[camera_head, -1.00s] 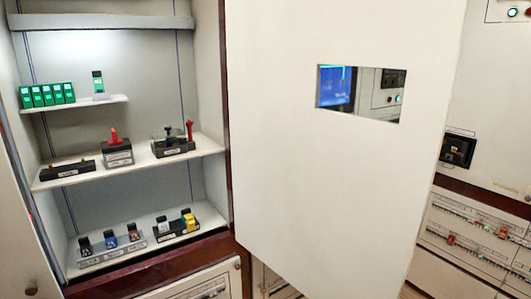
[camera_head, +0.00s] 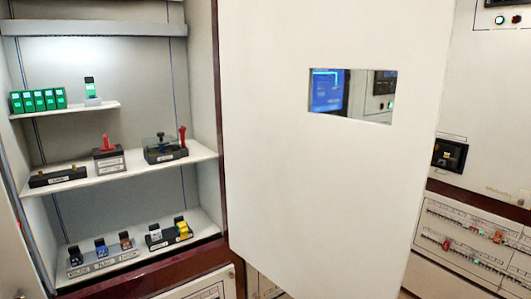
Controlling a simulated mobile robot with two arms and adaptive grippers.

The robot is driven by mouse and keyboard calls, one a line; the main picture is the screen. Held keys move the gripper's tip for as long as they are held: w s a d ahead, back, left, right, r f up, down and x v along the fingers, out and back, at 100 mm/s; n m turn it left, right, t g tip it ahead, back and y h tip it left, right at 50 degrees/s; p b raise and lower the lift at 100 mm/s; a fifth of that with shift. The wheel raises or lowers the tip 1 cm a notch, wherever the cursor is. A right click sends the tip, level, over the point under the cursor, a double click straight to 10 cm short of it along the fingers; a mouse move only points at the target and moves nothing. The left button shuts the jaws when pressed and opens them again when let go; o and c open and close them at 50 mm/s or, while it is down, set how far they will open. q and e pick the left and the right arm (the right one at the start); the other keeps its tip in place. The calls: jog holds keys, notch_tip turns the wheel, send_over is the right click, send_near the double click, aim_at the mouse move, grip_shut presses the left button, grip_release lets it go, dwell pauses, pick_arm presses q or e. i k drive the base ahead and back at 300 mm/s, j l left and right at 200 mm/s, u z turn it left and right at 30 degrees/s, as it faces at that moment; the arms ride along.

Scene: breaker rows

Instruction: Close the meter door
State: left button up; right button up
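The meter door (camera_head: 330,180) is a tall white panel with a small rectangular window (camera_head: 352,96). It stands open, hinged along the dark red right edge of the cabinet, and swings out toward me. A blue screen and panel parts show through the window. The open cabinet (camera_head: 110,135) is on the left, with its shelves and contents exposed. Neither of my grippers is in view.
The cabinet shelves hold green modules (camera_head: 38,101), a black unit with a red lever (camera_head: 109,154), another lever unit (camera_head: 165,148) and small coloured switches (camera_head: 101,247). To the right are a black socket (camera_head: 450,155) and breaker rows (camera_head: 466,240).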

aim_at(324, 206)
jog(key=l+u, duration=0.15)
jog(key=u, duration=0.35)
jog(key=i+l+u, duration=0.1)
jog(key=u, duration=0.35)
jog(key=l+u, duration=0.25)
jog(key=l, duration=0.55)
jog(key=l+u, duration=0.2)
jog(key=l, duration=0.65)
jog(key=k+l+u, duration=0.1)
jog(key=l+u, duration=0.15)
jog(key=l, duration=0.55)
